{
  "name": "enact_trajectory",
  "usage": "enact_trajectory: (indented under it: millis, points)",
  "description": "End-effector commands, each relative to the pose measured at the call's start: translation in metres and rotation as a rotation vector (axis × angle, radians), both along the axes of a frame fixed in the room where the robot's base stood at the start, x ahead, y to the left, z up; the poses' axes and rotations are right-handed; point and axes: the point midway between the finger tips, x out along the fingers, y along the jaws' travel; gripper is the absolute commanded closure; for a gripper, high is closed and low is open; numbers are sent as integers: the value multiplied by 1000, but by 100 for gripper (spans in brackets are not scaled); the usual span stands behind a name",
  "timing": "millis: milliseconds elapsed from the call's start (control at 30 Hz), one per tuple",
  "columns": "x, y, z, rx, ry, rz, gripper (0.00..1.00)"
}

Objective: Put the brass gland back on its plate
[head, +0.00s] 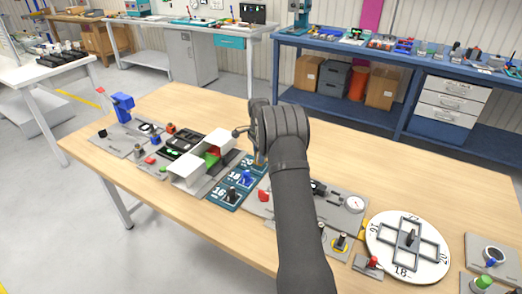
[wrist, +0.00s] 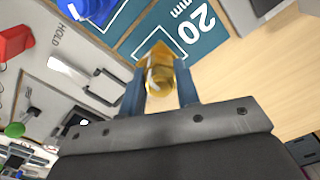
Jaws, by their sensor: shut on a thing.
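My gripper (wrist: 159,72) is shut on the brass gland (wrist: 160,78), which sits between its two blue fingers in the wrist view. A small brass-coloured bit of the gland (head: 259,159) shows under my gripper in the head view. The teal plate marked 20 mm (wrist: 200,28) lies just beyond the gland, with a white outline on it partly hidden behind the gland. I cannot tell whether the gland touches the plate. A teal plate marked 16 (head: 221,194) and another teal plate beside it each carry a fitting.
A white open box (head: 190,175) stands left of the teal plates. A grey panel with a gauge (head: 355,204) and a red part (wrist: 15,42) lies to their right. A white round dial (head: 383,240) is further right. Bare wooden tabletop (head: 400,165) is free behind my arm.

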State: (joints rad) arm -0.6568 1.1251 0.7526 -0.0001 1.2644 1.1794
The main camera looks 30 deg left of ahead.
Motion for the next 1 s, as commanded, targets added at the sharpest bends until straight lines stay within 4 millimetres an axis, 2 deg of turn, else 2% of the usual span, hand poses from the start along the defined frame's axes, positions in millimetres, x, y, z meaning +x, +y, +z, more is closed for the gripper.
enact_trajectory:
  millis: [133,667,700,800,1000]
  points:
    - [0,0,-14,0,0,0,97]
    - [0,0,-22,0,0,0,97]
    - [0,0,-22,1,0,0,67]
    - [0,0,-22,1,0,0,47]
    - [0,0,-22,0,0,0,45]
